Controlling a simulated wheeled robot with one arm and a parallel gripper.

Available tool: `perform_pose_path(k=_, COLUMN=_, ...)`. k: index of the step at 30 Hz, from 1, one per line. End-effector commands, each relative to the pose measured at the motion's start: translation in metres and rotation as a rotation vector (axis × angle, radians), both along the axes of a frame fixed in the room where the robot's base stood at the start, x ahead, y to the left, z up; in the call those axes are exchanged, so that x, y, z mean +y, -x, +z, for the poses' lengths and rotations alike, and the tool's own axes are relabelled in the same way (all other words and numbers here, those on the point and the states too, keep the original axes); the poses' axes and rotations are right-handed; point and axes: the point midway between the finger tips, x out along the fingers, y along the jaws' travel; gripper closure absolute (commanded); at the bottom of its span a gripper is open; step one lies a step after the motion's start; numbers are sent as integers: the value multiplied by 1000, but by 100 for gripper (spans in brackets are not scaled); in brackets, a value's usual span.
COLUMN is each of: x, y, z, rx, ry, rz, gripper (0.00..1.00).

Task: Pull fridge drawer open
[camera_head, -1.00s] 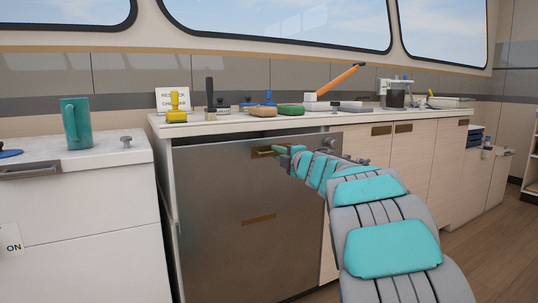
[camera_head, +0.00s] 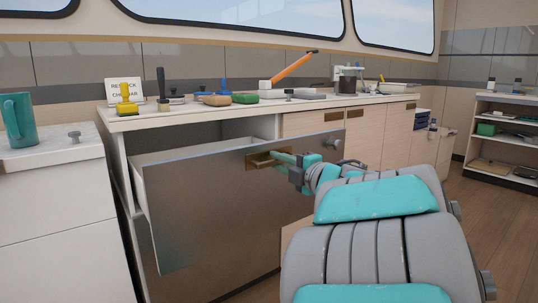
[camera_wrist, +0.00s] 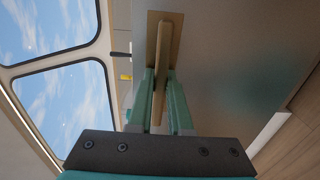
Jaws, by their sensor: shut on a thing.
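The fridge drawer (camera_head: 215,205) has a grey metal front and stands partly open under the counter, with its pale inner side showing at the left. Its brass handle (camera_head: 262,160) is near the top of the front. My gripper (camera_head: 290,160) is at this handle, its green fingers shut on it. In the wrist view the two fingers of my gripper (camera_wrist: 161,95) stand on either side of the brass handle bar (camera_wrist: 163,60). The inside of the drawer is mostly hidden by its front.
The counter (camera_head: 200,117) above carries brushes, a yellow stamp (camera_head: 126,100), a sign and an orange-handled tool. A white cabinet (camera_head: 50,190) with a teal mug (camera_head: 18,120) stands at the left. Shelves (camera_head: 505,145) stand at the far right beyond open floor.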

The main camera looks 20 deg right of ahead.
Motion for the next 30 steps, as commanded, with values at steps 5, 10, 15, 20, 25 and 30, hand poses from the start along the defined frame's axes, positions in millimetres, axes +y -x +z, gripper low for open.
perform_pose_path(k=5, x=-4, y=8, z=0, rx=2, ry=2, rz=-3, gripper=100)
perform_pose_path(k=10, x=-4, y=10, z=-1, rx=2, ry=2, rz=-3, gripper=100)
perform_pose_path(k=15, x=-4, y=10, z=-1, rx=2, ry=1, rz=-3, gripper=100)
perform_pose_path(k=20, x=-4, y=10, z=-1, rx=1, ry=0, rz=-3, gripper=78)
perform_pose_path(k=25, x=-4, y=10, z=-1, rx=1, ry=0, rz=-2, gripper=59)
perform_pose_path(k=30, x=-4, y=10, z=0, rx=1, ry=0, rz=-1, gripper=52)
